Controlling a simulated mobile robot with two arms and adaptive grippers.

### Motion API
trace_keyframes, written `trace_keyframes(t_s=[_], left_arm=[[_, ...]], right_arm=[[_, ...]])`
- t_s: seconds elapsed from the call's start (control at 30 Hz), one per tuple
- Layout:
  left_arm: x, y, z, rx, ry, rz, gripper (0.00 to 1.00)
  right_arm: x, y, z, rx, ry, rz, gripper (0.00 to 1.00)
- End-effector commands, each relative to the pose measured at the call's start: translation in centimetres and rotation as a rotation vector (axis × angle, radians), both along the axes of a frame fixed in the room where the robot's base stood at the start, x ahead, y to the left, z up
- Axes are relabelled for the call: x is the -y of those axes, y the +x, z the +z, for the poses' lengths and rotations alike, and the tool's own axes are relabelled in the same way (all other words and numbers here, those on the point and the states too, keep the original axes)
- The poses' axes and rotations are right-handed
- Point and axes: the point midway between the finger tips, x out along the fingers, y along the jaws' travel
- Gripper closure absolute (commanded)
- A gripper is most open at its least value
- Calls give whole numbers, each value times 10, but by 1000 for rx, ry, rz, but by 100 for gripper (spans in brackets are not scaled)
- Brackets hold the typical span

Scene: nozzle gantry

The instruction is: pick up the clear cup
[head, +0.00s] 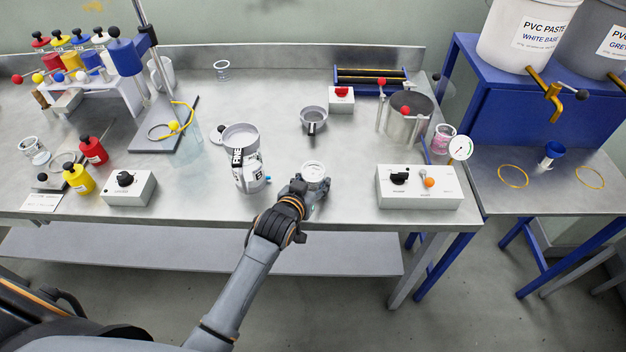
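A small clear cup (314,171) with a pale rim is at the front middle of the steel bench. My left gripper (309,188) is at its near side, with the fingers reaching around its lower part. The gripper hides the cup's base, so I cannot tell whether the fingers press on it or whether it rests on the bench. Other clear cups stand at the back (222,70), at the far left (35,150), and at the right with pink contents (443,138). My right gripper is not in view.
A labelled grey container (243,160) stands just left of the gripper. A control box (419,188) is to the right, with a steel pot (405,118) behind it. A small grey pan (314,119) lies beyond the cup. Bench space between cup and control box is clear.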

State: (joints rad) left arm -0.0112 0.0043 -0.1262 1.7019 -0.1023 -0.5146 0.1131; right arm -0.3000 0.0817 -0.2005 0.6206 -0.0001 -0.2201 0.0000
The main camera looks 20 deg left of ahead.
Motion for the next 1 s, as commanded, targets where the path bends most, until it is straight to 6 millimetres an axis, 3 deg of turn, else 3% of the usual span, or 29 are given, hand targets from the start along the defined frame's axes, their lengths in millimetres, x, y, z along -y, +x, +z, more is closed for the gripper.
trace_keyframes(t_s=[0.33,0.5,0.77,1.0], left_arm=[[0,1,9,3,0,0,87],[-1,-2,37,6,0,1,87],[-12,-49,92,5,2,0,87],[-25,-102,114,1,2,0,87]], right_arm=[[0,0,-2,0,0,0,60],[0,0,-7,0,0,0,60],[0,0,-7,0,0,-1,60],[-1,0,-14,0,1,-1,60]])
